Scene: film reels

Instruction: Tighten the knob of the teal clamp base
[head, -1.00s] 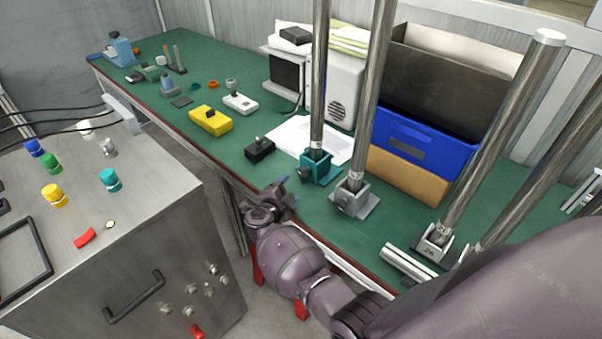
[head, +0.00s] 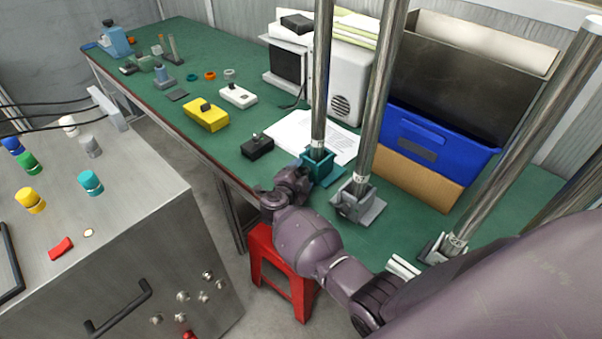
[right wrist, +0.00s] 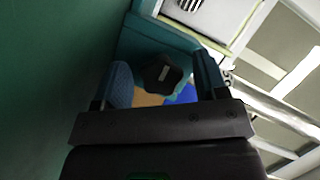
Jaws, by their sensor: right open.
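The teal clamp base (head: 322,168) stands on the green bench near its front edge, with a metal post rising from it. My right gripper (head: 304,170) is at its left side and hides part of it. In the right wrist view, the dark lobed knob (right wrist: 163,74) shows between the two fingers of my open right gripper (right wrist: 164,78). The teal base (right wrist: 148,42) is just behind the knob. Gaps show on both sides of the knob, and I cannot tell whether either finger touches it. The knob is hidden in the head view. My left gripper is out of view.
A grey clamp base (head: 357,200) with its own post stands close on the right. A small black box (head: 257,147) and paper (head: 290,130) lie to the left and behind. A blue bin (head: 440,145) stands behind. A red stool (head: 285,270) is below the bench.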

